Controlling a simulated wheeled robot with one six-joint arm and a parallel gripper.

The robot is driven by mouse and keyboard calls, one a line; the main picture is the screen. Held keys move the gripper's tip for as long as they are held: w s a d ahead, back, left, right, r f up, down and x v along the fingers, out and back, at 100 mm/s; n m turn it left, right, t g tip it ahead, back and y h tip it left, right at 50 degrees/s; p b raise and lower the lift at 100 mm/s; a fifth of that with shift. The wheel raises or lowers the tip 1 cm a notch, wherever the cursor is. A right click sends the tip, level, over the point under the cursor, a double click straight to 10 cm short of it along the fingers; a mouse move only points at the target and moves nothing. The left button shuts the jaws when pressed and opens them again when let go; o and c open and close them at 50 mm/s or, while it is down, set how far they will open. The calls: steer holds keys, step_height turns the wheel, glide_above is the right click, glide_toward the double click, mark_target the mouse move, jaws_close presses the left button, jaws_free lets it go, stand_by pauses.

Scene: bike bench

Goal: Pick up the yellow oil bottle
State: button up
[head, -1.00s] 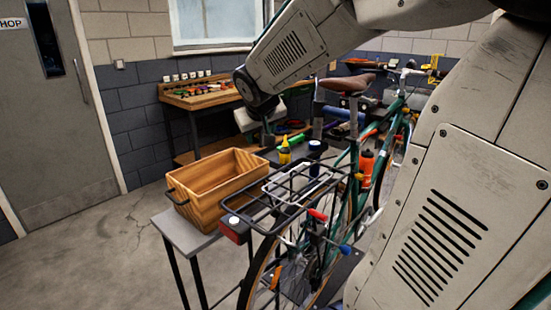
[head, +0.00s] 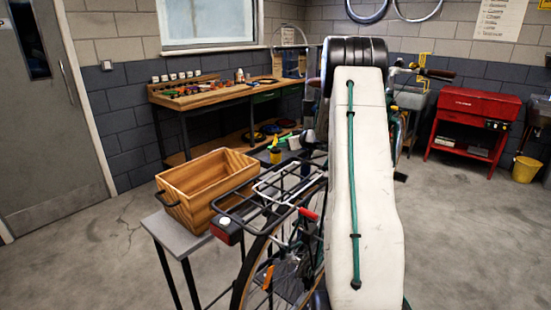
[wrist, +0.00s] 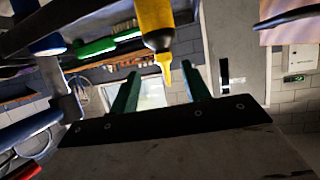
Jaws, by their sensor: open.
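The yellow oil bottle (head: 275,156) stands behind the bicycle rack in the head view, small and partly hidden. In the wrist view the bottle (wrist: 155,18) is large at the top, cut off by the edge. Its dark collar and thin yellow nozzle point down the picture. My gripper (wrist: 159,70) is open, with its two green fingers apart. In the picture the nozzle lies between the fingertips; I cannot tell the depth. The fingers do not touch the bottle visibly. In the head view my arm hides most of the gripper.
A wooden crate (head: 180,191) stands on a small grey table (head: 178,236) to the left. The bicycle's black rack (head: 243,207) is close in front of the bottle. A green item (wrist: 96,46) lies beside the bottle in the wrist view. The floor at left is clear.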

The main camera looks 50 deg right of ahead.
mark_target(276, 149)
steer(key=x, duration=0.7)
steer(key=shift+a, duration=0.3)
jaws_close()
